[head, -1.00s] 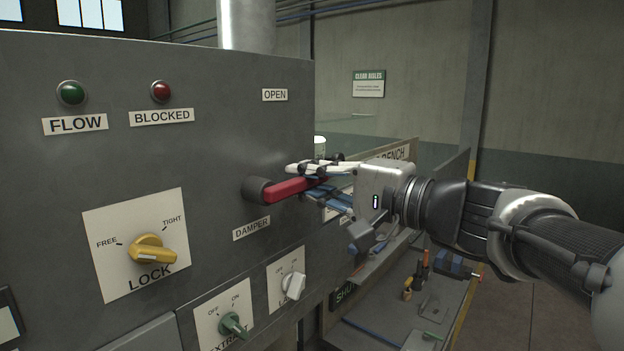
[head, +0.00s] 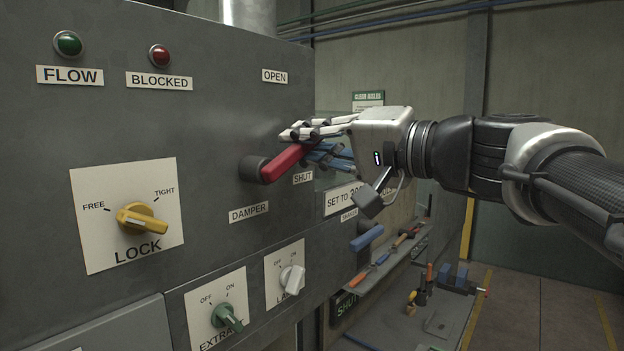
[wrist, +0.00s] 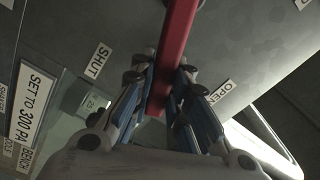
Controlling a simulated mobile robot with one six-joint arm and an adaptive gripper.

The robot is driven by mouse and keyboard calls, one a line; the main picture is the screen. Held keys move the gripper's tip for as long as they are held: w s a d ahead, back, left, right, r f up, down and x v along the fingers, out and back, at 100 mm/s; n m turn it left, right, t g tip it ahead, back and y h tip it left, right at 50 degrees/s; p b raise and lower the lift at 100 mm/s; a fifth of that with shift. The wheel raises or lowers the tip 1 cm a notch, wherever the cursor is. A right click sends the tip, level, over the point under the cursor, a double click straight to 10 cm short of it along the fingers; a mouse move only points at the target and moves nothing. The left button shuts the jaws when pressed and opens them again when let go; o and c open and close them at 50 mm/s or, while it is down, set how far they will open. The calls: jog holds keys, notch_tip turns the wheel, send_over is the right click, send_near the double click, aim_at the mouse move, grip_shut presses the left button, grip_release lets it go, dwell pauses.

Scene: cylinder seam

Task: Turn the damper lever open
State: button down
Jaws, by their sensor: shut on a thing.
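The red damper lever (head: 285,163) sticks out from a dark round hub (head: 253,169) on the grey panel, above the DAMPER label (head: 249,213). It tilts upward to the right, between the SHUT label (head: 302,178) and the OPEN label (head: 274,76) higher up. My gripper (head: 322,145) is shut on the lever's outer end, which its fingers partly hide. In the wrist view the red lever (wrist: 176,50) runs between the two blue-padded fingers of my gripper (wrist: 168,95).
The green FLOW lamp (head: 67,43) and red BLOCKED lamp (head: 159,55) sit above. Green (head: 226,316) and white (head: 292,279) knobs are below. A shelf with tools (head: 385,262) lies beyond, at right.

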aim_at(260, 114)
jog(key=r+n+b, duration=0.1)
jog(key=n+b, duration=0.1)
jog(key=s+a+n+b, duration=0.1)
jog(key=shift+s+r+n+b, duration=0.1)
jog(key=shift+r+n+b, duration=0.25)
jog(key=shift+r+n, duration=0.05)
jog(key=n+b, duration=0.1)
jog(key=s+r+n+b, duration=0.1)
jog(key=shift+a+r+n, duration=0.15)
jog(key=shift+a+n, duration=0.25)
jog(key=n+b, duration=0.1)
jog(key=s+a+n+b, duration=0.1)
jog(key=shift+s+r+n, duration=0.2)
jog(key=shift+r+n, duration=0.1)
jog(key=shift+r, duration=0.1)
jog(key=shift+s+a+r+n+b, duration=0.2)
jog(key=shift+s+a+n+b, duration=0.2)
jog(key=shift+s+n+b, duration=0.4)
jog(key=shift+s+a+r+n+b, duration=0.2)
jog(key=shift+a+n+b, duration=0.3)
jog(key=shift+n, duration=0.6)
jog(key=shift+d, duration=0.1)
jog(key=c, duration=1.5)
grip_release()
jog(key=shift+s, duration=0.1)
